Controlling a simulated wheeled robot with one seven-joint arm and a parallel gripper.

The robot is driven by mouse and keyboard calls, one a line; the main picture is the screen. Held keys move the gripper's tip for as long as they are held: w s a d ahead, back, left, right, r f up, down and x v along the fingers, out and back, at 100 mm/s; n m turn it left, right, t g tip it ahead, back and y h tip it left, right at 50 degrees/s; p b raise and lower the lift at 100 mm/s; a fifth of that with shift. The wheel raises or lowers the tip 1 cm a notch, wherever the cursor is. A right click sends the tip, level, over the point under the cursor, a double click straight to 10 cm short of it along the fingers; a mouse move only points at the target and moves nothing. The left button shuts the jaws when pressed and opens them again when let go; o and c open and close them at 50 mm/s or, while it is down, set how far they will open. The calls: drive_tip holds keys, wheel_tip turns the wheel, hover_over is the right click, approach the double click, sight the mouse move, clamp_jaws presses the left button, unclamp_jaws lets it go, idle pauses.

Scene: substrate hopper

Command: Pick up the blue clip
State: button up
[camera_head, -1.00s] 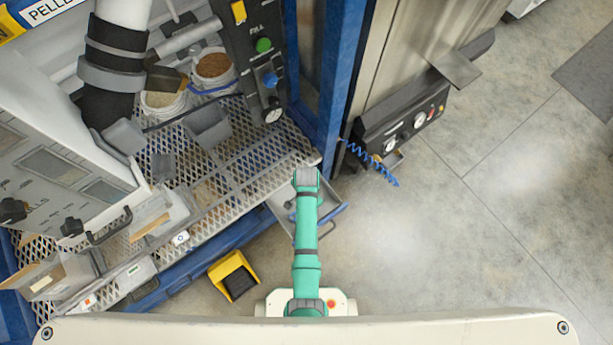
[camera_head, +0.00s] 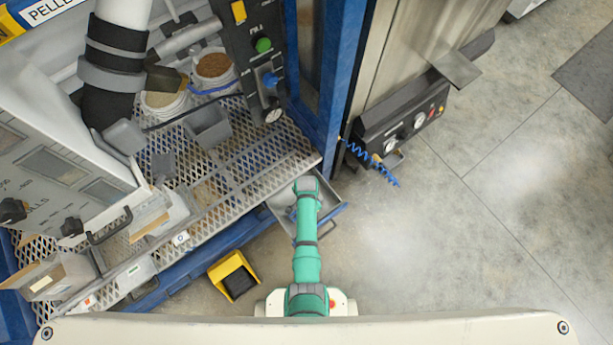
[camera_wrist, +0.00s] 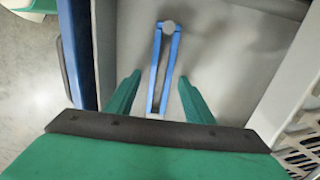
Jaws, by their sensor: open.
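The blue clip (camera_wrist: 152,75) lies in a grey open drawer (camera_wrist: 215,70) in the wrist view. It is a narrow V of two blue legs joined under a round grey head at the far end. My gripper (camera_wrist: 160,78) is open, with one green finger on each side of the clip's legs. Gaps show between the legs and both fingers; how far the fingers are above the drawer floor is hard to tell. In the head view my arm covers much of the drawer (camera_head: 328,213), and my gripper's fingers are hidden there.
The drawer's walls stand close on both sides, the left one blue-edged (camera_wrist: 84,50). A mesh deck (camera_head: 250,155) with buckets and bins lies left of the drawer. A blue post (camera_head: 335,90) rises behind it.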

drive_tip(key=c, duration=1.1)
drive_tip(key=shift+r, duration=0.15)
